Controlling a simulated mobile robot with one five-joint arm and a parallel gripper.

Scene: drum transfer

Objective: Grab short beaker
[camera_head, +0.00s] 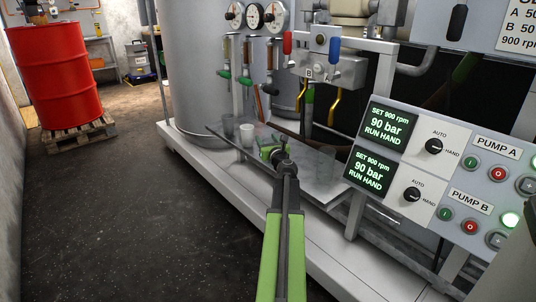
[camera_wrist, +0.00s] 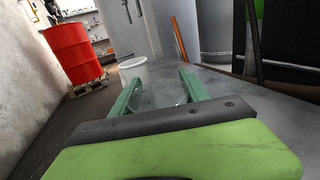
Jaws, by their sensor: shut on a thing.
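My gripper (camera_head: 268,149) is over the grey metal shelf beside the pressure vessel. In the wrist view its two green fingers (camera_wrist: 160,79) stand apart, shut on a clear glass-like beaker (camera_wrist: 163,96). The beaker is very faint, showing mainly as outlines and highlights between the fingers. Its height is hard to judge, and I cannot tell whether it touches the shelf. A white cup-like vessel (camera_head: 246,134) stands upright just left of my gripper; a white vessel also shows beyond the fingers in the wrist view (camera_wrist: 133,70). A greyish translucent vessel (camera_head: 228,126) stands farther left.
The shelf (camera_head: 318,182) has bare room to the right of my gripper. Valves and gauges (camera_head: 254,16) rise behind it. A pump control panel (camera_head: 440,170) is close on the right. A red drum (camera_head: 57,75) stands on a pallet at left, with open dark floor between.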

